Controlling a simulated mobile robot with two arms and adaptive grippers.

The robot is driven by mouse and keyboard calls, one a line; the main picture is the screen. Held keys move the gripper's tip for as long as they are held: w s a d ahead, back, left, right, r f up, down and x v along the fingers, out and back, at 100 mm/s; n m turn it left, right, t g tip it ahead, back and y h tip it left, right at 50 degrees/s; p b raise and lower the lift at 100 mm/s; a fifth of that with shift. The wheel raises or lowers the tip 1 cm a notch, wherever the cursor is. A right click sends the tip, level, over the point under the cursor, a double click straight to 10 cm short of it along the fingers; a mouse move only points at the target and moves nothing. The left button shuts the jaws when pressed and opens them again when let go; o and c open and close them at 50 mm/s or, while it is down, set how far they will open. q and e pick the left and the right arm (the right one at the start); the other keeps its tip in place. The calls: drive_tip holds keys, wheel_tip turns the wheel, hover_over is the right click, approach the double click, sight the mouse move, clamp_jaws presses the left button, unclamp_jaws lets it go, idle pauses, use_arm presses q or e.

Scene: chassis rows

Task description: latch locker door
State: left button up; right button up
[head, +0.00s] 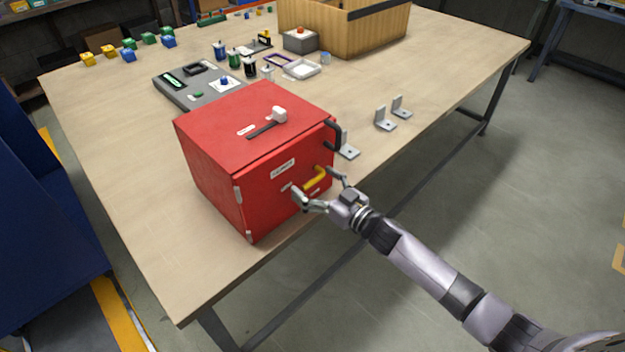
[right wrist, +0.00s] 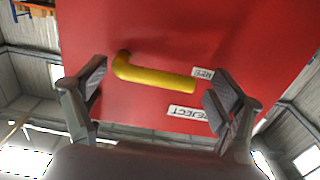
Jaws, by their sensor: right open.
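The red locker (head: 215,160) stands near the front edge of the table. Its door (head: 268,195) faces the front and looks closed against the body. A yellow lever handle (head: 315,179) is on the door's right side. In the right wrist view the yellow handle (right wrist: 155,76) lies roughly crosswise between the fingers, with the red door (right wrist: 200,35) behind it. My right gripper (head: 320,188) is open, with one finger on either side of the handle, and does not grip it. It also shows in the right wrist view (right wrist: 155,98). My left gripper is not in view.
A black-and-white tool (head: 268,122) lies on the locker's top. Metal brackets (head: 385,119) stand on the table to the right. A grey panel (head: 190,88), small bottles and a wooden crate (head: 345,30) are behind.

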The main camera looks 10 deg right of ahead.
drive_tip(key=shift+w+a, duration=0.2)
drive_tip(key=shift+w, duration=0.1)
drive_tip(key=shift+c, duration=0.3)
